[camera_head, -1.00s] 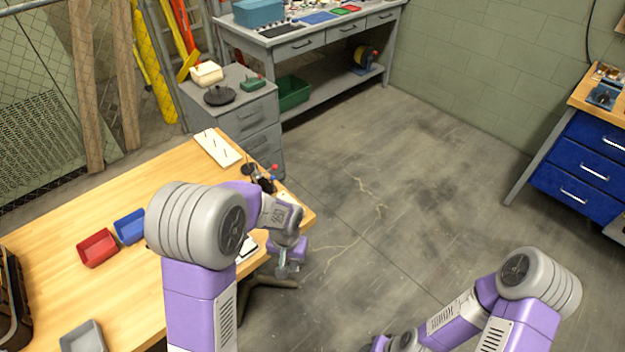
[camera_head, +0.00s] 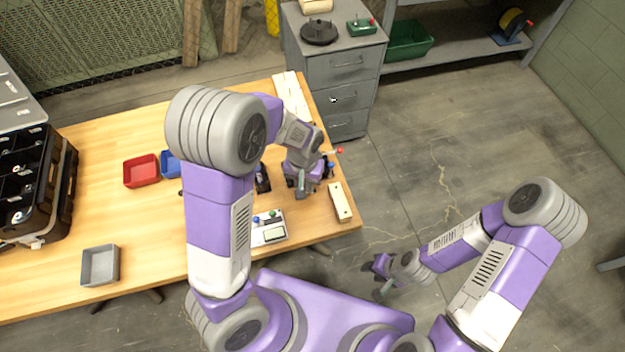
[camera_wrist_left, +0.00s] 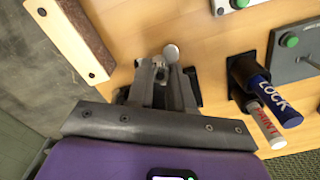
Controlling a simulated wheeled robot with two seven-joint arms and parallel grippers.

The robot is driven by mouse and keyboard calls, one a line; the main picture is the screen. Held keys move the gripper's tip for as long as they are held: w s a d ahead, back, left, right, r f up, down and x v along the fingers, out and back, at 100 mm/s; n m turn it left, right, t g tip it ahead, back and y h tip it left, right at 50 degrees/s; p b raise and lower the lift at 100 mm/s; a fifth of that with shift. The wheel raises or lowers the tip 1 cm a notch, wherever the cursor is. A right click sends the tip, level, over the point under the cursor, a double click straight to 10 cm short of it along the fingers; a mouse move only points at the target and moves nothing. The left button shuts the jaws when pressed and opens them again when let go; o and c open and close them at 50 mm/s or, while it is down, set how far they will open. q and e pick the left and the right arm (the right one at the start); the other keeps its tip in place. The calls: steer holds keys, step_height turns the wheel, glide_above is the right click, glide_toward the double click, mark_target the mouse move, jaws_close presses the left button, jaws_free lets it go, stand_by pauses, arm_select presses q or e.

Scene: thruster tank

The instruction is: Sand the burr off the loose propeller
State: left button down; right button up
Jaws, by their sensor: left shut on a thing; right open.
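My left gripper (camera_head: 301,192) is over the right end of the wooden table, pointing down. In the left wrist view its fingers (camera_wrist_left: 163,78) are closed on a small grey metal piece with a round silver top (camera_wrist_left: 171,52); I cannot tell whether it is the propeller. A pale wooden bar with a dark brown face (camera_wrist_left: 70,35) lies beside the gripper, apart from it; it also shows near the table corner (camera_head: 341,202). No burr can be made out. My right gripper (camera_head: 383,277) is open and empty, low beyond the table's front edge.
A black holder with LOCK and PAINT markers (camera_wrist_left: 265,95) stands close to the left gripper. A panel with coloured knobs (camera_head: 268,228), red tray (camera_head: 142,171), grey tray (camera_head: 100,265) and black case (camera_head: 40,190) are on the table. A cabinet (camera_head: 340,75) stands behind.

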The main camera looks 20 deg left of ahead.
arm_select(q)
steer(key=s+d+r+n+p, duration=0.3)
steer(key=s+d+r+p, duration=0.1)
steer(key=s+d+p, duration=0.15)
arm_select(e)
step_height(320, 180, up, 6)
arm_select(q)
steer(key=shift+n, duration=0.5)
steer(key=f+b, duration=0.4)
steer(key=d+f+b, duration=0.1)
steer(key=f+b, duration=0.1)
steer(key=shift+w+f, duration=0.15)
steer(key=shift+w, duration=0.05)
arm_select(e)
step_height(320, 180, down, 6)
steer(key=shift+r, duration=0.25)
arm_select(q)
steer(key=shift+w+d, duration=0.35)
steer(key=shift+d, duration=0.15)
steer(key=shift+w, duration=0.15)
arm_select(e)
steer(key=shift+r, duration=0.1)
arm_select(q)
steer(key=shift+w+a, duration=0.35)
steer(key=shift+w, duration=0.15)
steer(key=shift+w+a, duration=0.45)
steer(key=shift+w, duration=0.05)
